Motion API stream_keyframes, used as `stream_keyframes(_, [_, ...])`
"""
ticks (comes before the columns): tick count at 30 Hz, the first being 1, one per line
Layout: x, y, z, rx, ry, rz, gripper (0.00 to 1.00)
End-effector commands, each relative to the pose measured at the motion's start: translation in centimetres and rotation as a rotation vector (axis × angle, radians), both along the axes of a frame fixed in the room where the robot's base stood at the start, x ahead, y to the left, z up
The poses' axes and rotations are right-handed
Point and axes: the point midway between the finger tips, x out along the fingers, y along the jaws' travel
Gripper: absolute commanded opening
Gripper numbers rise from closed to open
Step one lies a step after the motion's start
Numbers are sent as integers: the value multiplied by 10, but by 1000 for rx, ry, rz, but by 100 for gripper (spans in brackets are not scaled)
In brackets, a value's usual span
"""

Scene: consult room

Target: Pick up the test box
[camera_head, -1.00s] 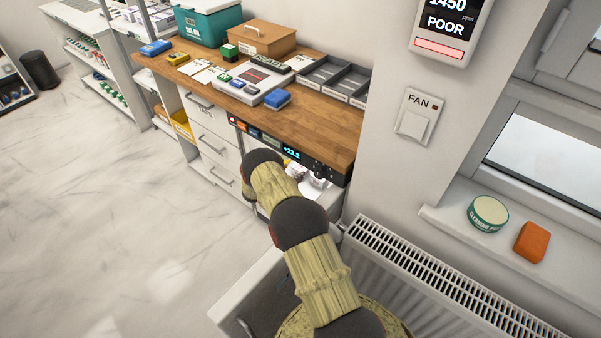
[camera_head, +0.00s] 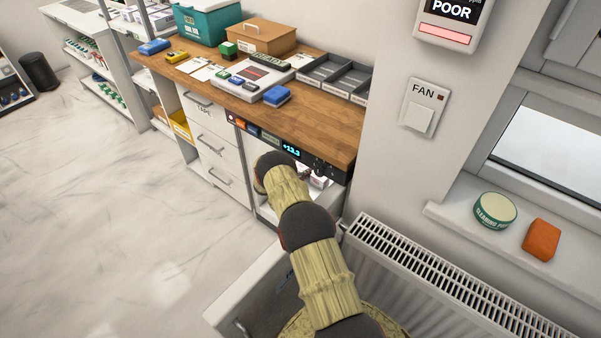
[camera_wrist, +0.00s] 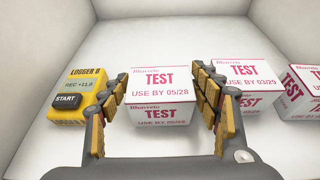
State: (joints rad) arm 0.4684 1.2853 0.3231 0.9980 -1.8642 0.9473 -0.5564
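Several white test boxes with pink print stand in a row in the wrist view. The nearest, marked "USE BY 05/28" (camera_wrist: 160,114), is between the two fingers of my gripper (camera_wrist: 161,78). The fingers are apart, one at each side of this box; I cannot tell whether either touches it. A box marked "03/29" (camera_wrist: 250,76) is right of it, partly hidden by the right finger. Another test box (camera_wrist: 302,90) is at the right edge. In the head view my arm reaches into the compartment under the counter, and my gripper is mostly hidden there.
A yellow logger (camera_wrist: 75,95) stands just left of the left finger. White compartment walls close in behind and at the sides. In the head view, the wooden counter (camera_head: 318,120) is above, a radiator (camera_head: 440,275) at the right, and an open drawer-like white unit (camera_head: 245,290) below.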

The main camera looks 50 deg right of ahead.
Motion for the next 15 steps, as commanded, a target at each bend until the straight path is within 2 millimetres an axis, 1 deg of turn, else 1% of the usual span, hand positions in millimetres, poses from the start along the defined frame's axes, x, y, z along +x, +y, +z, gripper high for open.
stream_keyframes(2, [0, 0, 0, 0, 0, 0, 56])
stream_keyframes(15, [0, 0, 0, 0, 0, 0, 31])
